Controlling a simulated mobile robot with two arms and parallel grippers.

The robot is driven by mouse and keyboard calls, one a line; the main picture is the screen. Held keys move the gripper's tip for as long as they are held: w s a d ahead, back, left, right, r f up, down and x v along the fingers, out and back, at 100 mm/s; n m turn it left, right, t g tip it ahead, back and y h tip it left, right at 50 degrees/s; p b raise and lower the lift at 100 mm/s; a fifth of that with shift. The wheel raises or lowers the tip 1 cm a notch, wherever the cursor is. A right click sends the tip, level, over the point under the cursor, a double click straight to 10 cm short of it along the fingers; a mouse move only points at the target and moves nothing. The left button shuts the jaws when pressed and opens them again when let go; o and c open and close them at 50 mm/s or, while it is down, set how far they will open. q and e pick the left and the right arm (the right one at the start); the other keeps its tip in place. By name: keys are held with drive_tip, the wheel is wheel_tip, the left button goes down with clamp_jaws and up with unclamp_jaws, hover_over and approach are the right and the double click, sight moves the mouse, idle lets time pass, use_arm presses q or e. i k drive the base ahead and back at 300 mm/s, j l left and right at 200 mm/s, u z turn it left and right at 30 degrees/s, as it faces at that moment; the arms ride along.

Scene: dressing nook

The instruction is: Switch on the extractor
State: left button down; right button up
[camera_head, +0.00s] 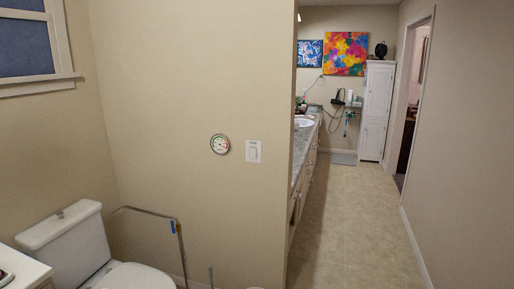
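A white wall switch plate (253,151) is mounted on the beige wall near the middle of the view, close to the wall's right-hand corner. A small dark label sits at its top, too small to read surely; it may say "FAN". Whether the switch is on or off cannot be told. No extractor is visible. Neither of my grippers is in view.
A round dial (220,144) hangs left of the switch. A white toilet (72,245) and a metal rail (150,212) stand at lower left. Right of the wall corner, a clear tiled floor (350,215) runs past a counter (306,150) to a white cabinet (376,110). A doorway opens at right.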

sight(253, 153)
drive_tip(key=i+l, duration=0.25)
drive_tip(key=i, duration=0.25)
drive_tip(key=i+l, duration=0.25)
drive_tip(key=i, duration=0.3)
drive_tip(key=i+l+u, duration=0.1)
drive_tip(key=i, duration=0.4)
drive_tip(key=i+l, duration=0.4)
drive_tip(key=i, duration=0.15)
